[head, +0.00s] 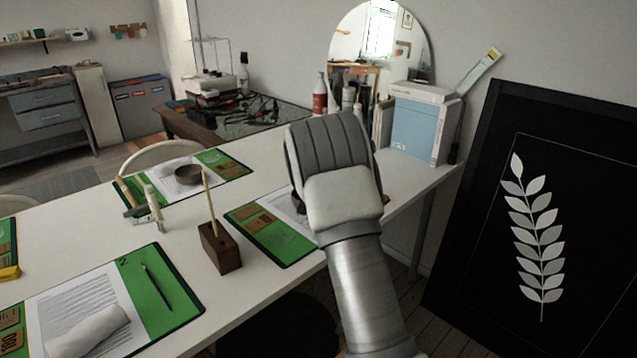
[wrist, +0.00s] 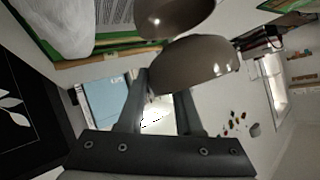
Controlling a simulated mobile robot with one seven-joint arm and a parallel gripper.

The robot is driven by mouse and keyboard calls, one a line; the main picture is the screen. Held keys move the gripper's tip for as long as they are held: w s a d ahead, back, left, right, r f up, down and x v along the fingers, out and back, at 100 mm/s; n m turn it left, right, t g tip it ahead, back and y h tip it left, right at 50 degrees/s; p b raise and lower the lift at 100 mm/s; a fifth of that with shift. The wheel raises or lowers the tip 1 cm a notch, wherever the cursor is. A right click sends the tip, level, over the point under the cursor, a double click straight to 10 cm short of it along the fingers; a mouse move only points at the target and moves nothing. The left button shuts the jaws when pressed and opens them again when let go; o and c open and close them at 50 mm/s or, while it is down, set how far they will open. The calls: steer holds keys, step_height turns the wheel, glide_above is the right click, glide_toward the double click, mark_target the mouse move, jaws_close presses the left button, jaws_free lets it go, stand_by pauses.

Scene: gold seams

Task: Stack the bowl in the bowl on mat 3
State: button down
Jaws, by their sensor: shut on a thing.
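My gripper (wrist: 163,88) is shut on the rim of a brown-grey bowl (wrist: 195,62), which is tilted in the wrist view. In the head view my arm hides the fingers and most of that bowl. A second dark bowl (wrist: 175,14) lies just beyond the held one at the top of the wrist view, cut off by the edge. The two look apart. In the head view a dark bowl (head: 188,174) sits on the far green mat (head: 223,165). My arm is over the right green mat (head: 294,250). I cannot read which mat is number 3.
A wooden block (head: 220,247) with an upright stick stands left of my arm. The front mat (head: 172,312) holds paper, a pen and a white roll (head: 90,330). A blue box (head: 417,128) stands at the table's right end.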

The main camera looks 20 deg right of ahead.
steer(key=shift+w+d+r, duration=0.1)
steer(key=shift+w+r, duration=0.25)
steer(key=shift+w, duration=0.4)
steer(key=shift+f+b, duration=0.1)
steer(key=shift+b, duration=0.2)
steer(key=shift+f+b, duration=2.15)
steer(key=shift+f, duration=0.1)
steer(key=c, duration=0.5)
jaws_free()
steer(key=shift+s, duration=0.1)
